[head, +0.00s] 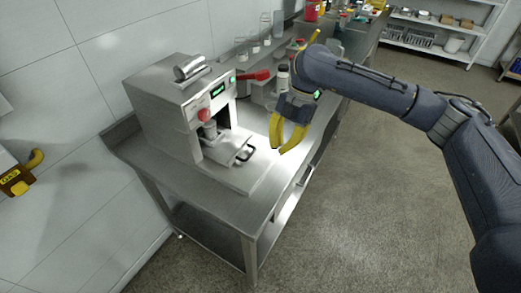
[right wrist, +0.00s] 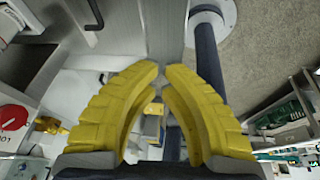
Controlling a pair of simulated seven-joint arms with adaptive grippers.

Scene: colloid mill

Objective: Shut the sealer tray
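The sealer (head: 172,115) is a grey metal machine on the steel bench, with a red knob, a green display and a red lever. My left gripper is not in view.
The steel bench (head: 190,203) carries glass vessels (head: 265,30) and a white bottle (head: 282,78) behind the sealer. A yellow gas valve (head: 18,180) is on the left wall. Shelves (head: 430,45) stand at the back right. The floor right of the bench is clear.

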